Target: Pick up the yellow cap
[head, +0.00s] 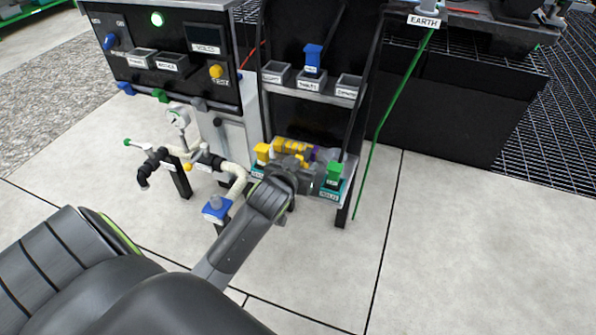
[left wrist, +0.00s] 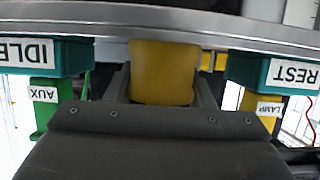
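A yellow cylindrical piece, apparently the yellow cap (left wrist: 164,72), stands between the two fingers of my left gripper (left wrist: 163,88) in the left wrist view. The fingers lie close against its sides, but I cannot tell whether they grip it. In the head view my left gripper (head: 303,166) reaches over the small shelf, in front of a yellow body with a purple band (head: 292,147). A separate yellow block labelled LAMP (left wrist: 262,106) is at the teal REST holder (left wrist: 290,73). My right gripper is out of view.
A green block labelled AUX (left wrist: 50,100) is at the teal IDLE holder (left wrist: 40,56). Grey bins (head: 308,83) sit above the shelf. A pipe manifold with a gauge (head: 177,117) stands left of my gripper. A green cable (head: 383,130) hangs at right.

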